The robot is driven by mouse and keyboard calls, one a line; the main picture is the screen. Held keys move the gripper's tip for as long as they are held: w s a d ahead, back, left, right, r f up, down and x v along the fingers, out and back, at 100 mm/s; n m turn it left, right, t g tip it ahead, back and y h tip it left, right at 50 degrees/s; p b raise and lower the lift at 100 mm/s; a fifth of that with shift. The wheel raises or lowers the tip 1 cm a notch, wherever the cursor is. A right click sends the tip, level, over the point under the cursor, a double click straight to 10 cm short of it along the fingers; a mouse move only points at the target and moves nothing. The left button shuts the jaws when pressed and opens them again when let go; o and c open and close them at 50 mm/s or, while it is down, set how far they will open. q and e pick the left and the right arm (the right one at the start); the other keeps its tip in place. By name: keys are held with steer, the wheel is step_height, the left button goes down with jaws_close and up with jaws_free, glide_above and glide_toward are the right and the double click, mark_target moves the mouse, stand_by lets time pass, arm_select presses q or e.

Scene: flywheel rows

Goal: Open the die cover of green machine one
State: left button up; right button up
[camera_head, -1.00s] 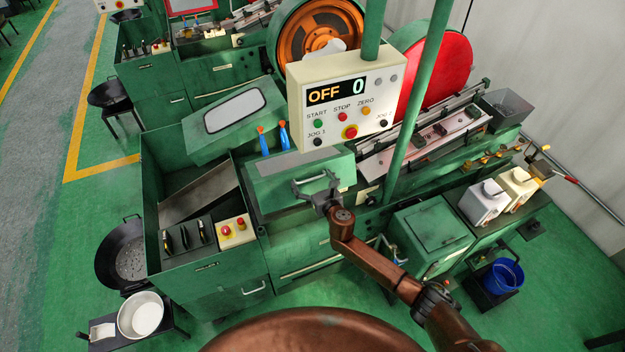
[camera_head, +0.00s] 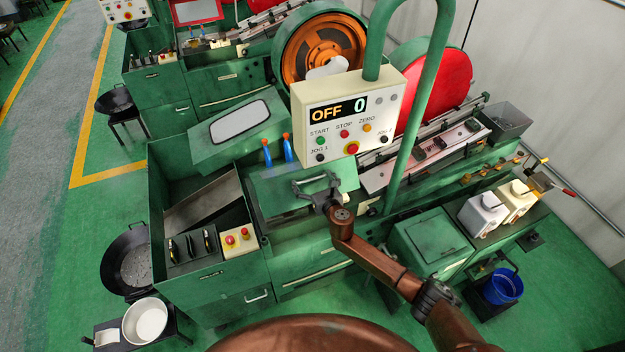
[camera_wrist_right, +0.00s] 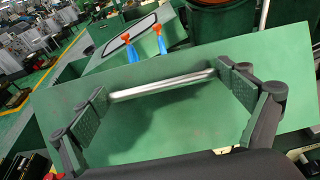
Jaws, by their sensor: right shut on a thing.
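The green die cover (camera_head: 272,201) is on the front of the nearest green machine, below the control box. In the right wrist view it is a broad green panel (camera_wrist_right: 160,128) with a pale metal bar handle (camera_wrist_right: 160,85). My right gripper (camera_head: 316,186) is at this handle. Its two dark fingers stand at the two ends of the bar in the wrist view (camera_wrist_right: 165,92), shut on it. The cover looks tilted; the gap behind it is hard to make out. My left gripper is not in view.
The control box (camera_head: 348,115), showing OFF and 0, hangs just above my right gripper on a green post (camera_head: 418,110). Two blue levers with orange tips (camera_head: 288,148) stand behind the cover. A green cabinet (camera_head: 432,238) and a blue bucket (camera_head: 502,286) are at right.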

steer(key=o, duration=1.2)
steer(key=shift+w+d+r, duration=0.15)
steer(key=shift+r, duration=0.1)
steer(key=shift+o, duration=0.8)
steer(key=shift+f, duration=0.15)
steer(key=shift+s, duration=0.2)
steer(key=shift+s, duration=0.2)
steer(key=v, duration=1.1)
steer(key=shift+d, duration=0.2)
steer(key=shift+s, duration=0.15)
